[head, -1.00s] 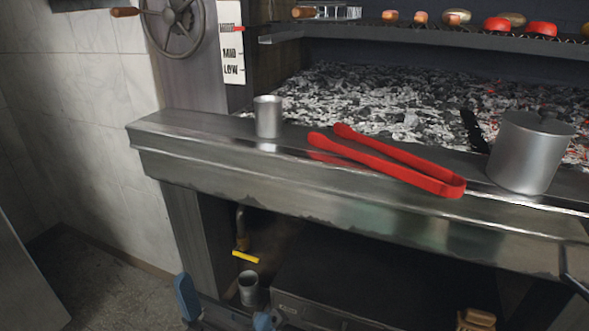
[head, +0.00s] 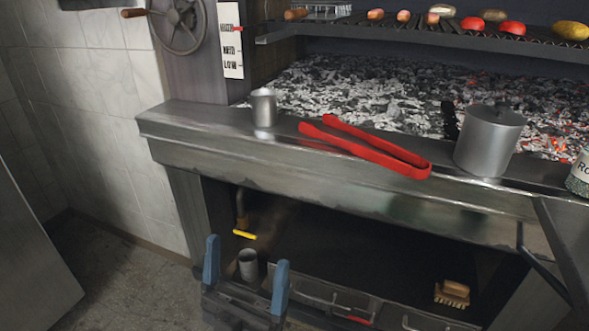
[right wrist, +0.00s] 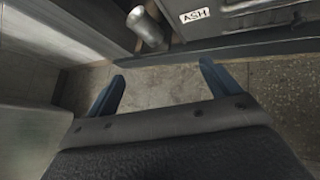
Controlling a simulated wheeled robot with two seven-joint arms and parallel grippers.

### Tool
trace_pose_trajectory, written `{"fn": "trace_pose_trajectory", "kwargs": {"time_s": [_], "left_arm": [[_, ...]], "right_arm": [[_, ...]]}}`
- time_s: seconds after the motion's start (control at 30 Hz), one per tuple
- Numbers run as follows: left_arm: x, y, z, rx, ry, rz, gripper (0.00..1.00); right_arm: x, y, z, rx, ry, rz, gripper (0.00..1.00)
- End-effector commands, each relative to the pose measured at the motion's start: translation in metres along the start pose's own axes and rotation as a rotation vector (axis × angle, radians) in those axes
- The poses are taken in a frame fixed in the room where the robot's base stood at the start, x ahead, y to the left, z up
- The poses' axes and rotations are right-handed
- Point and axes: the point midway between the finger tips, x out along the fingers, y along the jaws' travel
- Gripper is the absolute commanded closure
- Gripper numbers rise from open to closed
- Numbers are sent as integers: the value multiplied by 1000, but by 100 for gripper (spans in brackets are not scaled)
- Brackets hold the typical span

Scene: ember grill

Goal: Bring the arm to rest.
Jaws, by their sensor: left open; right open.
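Red tongs (head: 375,150), a small steel cup (head: 263,108) and a lidded pot (head: 488,142) stand on the steel ledge (head: 215,138). Embers (head: 370,90) glow behind. A brush (head: 452,293) lies below. A drawer marked ASH (right wrist: 194,15) and metal cylinder (right wrist: 147,28) are near the right gripper.

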Motion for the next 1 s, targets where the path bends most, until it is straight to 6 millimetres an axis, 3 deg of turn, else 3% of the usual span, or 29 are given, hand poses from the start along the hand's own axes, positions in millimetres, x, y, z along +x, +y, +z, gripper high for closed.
{"fn": "trace_pose_trajectory", "kwargs": {"time_s": [0.03,0.2,0.37,0.5,0.7,0.87,1.0], "left_arm": [[11,-2,4,3,-53,-5,12],[24,-11,37,13,-305,-31,12],[19,-23,73,21,-607,-62,12],[3,-32,95,22,-870,-91,12],[-36,-43,108,12,-1246,-136,12],[-74,-47,100,-4,-1548,-173,12],[-107,-48,77,-27,-1810,-205,12]], "right_arm": [[-13,1,10,62,16,-12,12],[-52,-10,32,350,79,-84,12],[-98,-26,55,690,139,-186,12],[-140,-41,73,978,176,-288,12],[-205,-64,98,1371,200,-453,12],[-260,-81,119,1670,191,-601,12],[-311,-95,138,1917,161,-740,12]]}}
